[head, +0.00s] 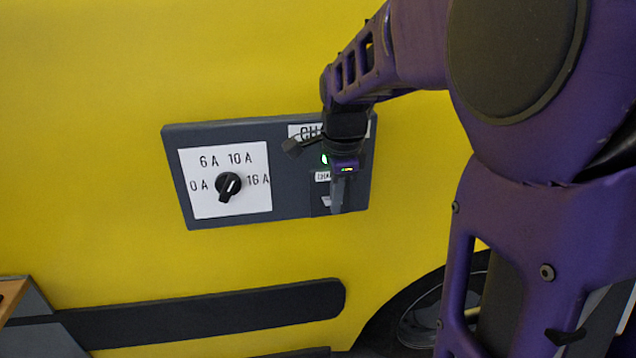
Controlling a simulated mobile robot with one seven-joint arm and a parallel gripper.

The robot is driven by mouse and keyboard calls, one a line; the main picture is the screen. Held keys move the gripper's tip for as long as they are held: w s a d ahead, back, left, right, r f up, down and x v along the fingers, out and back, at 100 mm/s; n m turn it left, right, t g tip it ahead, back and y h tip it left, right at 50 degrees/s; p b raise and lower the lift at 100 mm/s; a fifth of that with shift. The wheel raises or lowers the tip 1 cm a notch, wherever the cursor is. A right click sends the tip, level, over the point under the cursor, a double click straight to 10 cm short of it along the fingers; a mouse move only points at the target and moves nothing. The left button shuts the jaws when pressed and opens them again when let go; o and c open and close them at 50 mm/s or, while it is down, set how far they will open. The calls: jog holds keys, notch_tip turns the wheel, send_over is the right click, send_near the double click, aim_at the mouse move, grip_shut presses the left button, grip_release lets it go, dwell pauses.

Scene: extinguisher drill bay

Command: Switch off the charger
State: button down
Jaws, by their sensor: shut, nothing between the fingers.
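The charger is a dark grey panel (280,206) on a yellow wall. Its left part has a white plate (200,210) marked 0 A, 6 A, 10 A and 16 A around a black rotary knob (228,186). The knob's white mark points up and right, between 10 A and 16 A; I cannot tell which it is set to. A green light (324,158) glows on the right part, beside my gripper. My gripper (337,208) is shut and empty in front of the right part, fingers downward. It hides part of the upper label and whatever is behind it.
The yellow surface looks like a vehicle side, with a dark trim strip (200,318) below the panel and a wheel (425,315) at lower right. A brown-topped edge (12,295) shows at lower left. My purple arm fills the right. The space left of the knob is clear.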

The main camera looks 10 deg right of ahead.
jog(key=shift+w+f+p, duration=0.2)
jog(key=shift+f+p, duration=0.4)
jog(key=shift+p, duration=0.05)
jog(key=shift+w+r, duration=0.1)
jog(key=shift+r, duration=0.05)
